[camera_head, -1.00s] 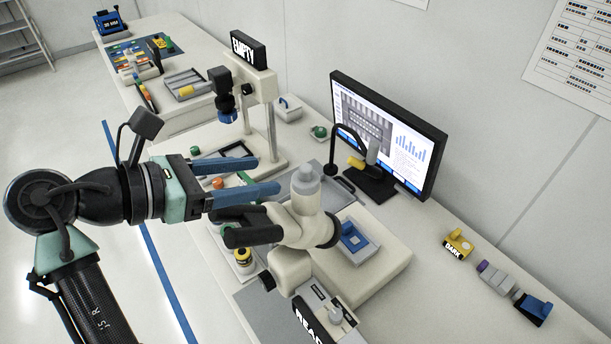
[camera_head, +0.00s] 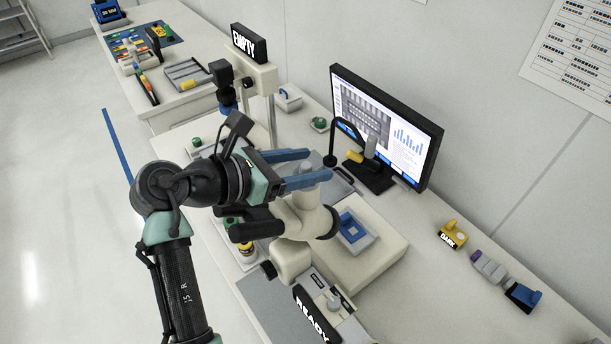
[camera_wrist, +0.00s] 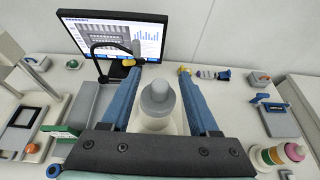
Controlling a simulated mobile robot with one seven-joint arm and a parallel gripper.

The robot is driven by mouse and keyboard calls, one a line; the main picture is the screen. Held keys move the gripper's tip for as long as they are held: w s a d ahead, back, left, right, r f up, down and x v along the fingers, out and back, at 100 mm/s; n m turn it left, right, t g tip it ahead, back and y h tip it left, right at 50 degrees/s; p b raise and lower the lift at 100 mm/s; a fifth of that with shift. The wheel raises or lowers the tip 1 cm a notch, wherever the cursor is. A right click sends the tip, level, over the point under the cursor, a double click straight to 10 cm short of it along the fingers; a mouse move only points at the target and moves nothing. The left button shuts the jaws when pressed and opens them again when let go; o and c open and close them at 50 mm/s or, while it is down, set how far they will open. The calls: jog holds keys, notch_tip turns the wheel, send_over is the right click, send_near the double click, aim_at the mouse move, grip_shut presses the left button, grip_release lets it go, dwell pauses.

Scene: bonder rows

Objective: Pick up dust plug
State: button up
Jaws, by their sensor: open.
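A grey stepped round cap (camera_wrist: 157,98) stands on top of the cream microscope (camera_head: 303,218); it looks like the dust plug, though no label confirms this. My gripper (camera_head: 319,164) has its two blue fingers spread apart with nothing held. In the wrist view, the fingers of my gripper (camera_wrist: 160,76) run forward on the left and right of the cap, with a gap on each side. In the head view, the fingers cover part of the cap, so their exact height relative to it is hard to tell.
A monitor (camera_head: 385,125) with a lamp stands behind the microscope. A stand with an EMPTY sign (camera_head: 248,42) is to the left, and a READY box (camera_head: 312,312) is in front.

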grip_shut()
jog(key=shift+r, duration=0.15)
